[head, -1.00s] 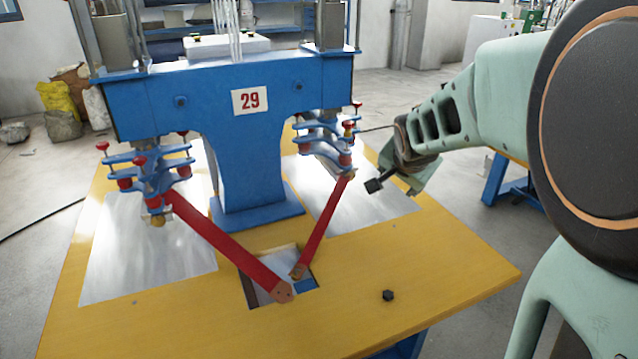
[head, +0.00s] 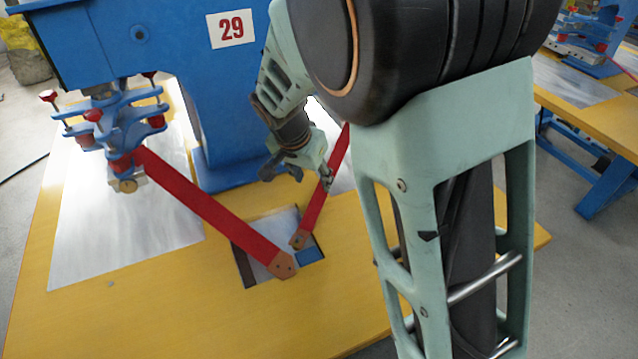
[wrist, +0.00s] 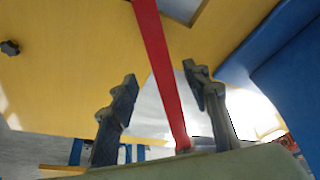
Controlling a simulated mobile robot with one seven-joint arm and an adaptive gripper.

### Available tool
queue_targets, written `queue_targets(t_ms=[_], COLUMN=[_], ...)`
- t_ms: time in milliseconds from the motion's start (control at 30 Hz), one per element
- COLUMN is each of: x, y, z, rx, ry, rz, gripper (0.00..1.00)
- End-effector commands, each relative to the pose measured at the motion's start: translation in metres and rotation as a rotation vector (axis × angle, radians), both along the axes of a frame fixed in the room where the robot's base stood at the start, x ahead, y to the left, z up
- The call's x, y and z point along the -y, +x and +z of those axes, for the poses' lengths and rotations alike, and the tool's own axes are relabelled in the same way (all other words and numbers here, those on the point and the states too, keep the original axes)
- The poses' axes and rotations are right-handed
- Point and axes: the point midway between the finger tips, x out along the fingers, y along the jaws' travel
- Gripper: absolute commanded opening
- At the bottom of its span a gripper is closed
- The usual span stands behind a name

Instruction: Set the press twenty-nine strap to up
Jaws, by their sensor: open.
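The blue press (head: 140,35) carries a white plate reading 29. Two red straps slope down to an opening in the yellow table. The left strap (head: 205,207) runs from the blue clamp arms to a brown end at the opening. The right strap (head: 322,198) has its lower end at the opening; my arm hides its upper part. My gripper (head: 297,175) is at the right strap, above the table. In the wrist view, the right strap (wrist: 158,55) passes between the two open fingers of my gripper (wrist: 160,78), with a gap on each side.
The yellow table (head: 200,315) has bare metal plates on it, and its front is clear. A dark knob (wrist: 10,47) shows on the table in the wrist view. Another yellow table with blue legs (head: 600,130) stands at the right. My arm hides the press's right side.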

Motion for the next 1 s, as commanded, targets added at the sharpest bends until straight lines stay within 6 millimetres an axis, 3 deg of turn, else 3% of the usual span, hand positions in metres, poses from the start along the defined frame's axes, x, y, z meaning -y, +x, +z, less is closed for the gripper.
queue_targets(t_ms=[167,600,1000], x=[0.004,0.017,0.019], y=[0.005,0.031,0.037], z=[-0.018,-0.087,-0.099], rx=[-0.003,-0.002,0.0], ry=[-0.002,-0.002,0.0], rz=[-0.002,0.0,0.0], gripper=[0.43,0.43,0.43])
